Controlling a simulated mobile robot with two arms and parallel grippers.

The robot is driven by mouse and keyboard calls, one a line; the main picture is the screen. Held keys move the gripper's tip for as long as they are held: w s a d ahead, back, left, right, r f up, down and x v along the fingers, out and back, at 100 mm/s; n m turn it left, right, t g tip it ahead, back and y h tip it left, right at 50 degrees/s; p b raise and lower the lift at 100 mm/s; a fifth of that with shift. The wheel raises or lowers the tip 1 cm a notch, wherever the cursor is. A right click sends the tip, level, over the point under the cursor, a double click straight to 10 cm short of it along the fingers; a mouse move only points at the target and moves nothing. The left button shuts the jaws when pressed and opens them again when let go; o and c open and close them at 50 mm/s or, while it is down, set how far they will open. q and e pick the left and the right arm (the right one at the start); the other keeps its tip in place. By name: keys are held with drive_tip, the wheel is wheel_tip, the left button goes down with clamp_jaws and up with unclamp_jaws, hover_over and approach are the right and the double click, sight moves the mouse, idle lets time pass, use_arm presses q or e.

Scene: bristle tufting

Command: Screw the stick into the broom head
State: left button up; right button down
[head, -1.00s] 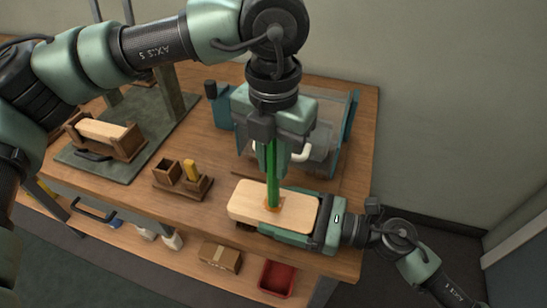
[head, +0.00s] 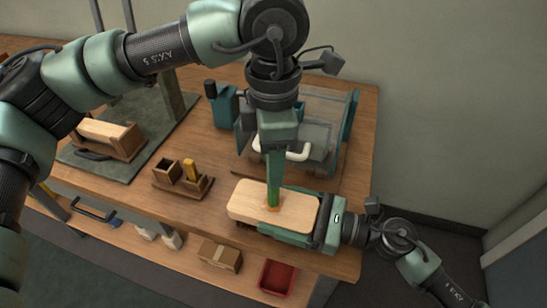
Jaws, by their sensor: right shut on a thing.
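The broom head (head: 245,204) is a pale wooden block lying level near the table's front right edge. My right gripper (head: 290,214) comes from the right and is shut on it, one finger along its front side. The green stick (head: 273,192) stands upright on the block, its lower end at an orange ring (head: 271,208). My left gripper (head: 274,165) points straight down over the stick from above. Its near finger covers the stick's upper part, so the gap between its fingers is hidden.
A clear-walled bin (head: 325,105) and a teal bottle (head: 225,108) stand behind. A small wooden holder (head: 182,184) with a yellow piece is left of the block. A wooden cradle (head: 105,140) sits on a dark mat (head: 150,150). A red tray (head: 278,277) is on the lower shelf.

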use_arm(q)
wheel_tip(320, 180, up, 4)
drive_tip(key=shift+r, duration=0.25)
drive_tip(key=shift+o, duration=0.5)
wheel_tip(320, 180, up, 10)
drive_tip(key=d+m+t+y, duration=0.1)
drive_tip(key=m, duration=0.8)
drive_tip(key=shift+s+f, duration=0.2)
drive_tip(key=shift+s, duration=0.25)
drive_tip(key=shift+f, duration=0.1)
wheel_tip(320, 180, down, 12)
drive_tip(key=w+a, duration=0.1)
drive_tip(key=shift+a, duration=0.2)
drive_tip(key=shift+w, duration=0.1)
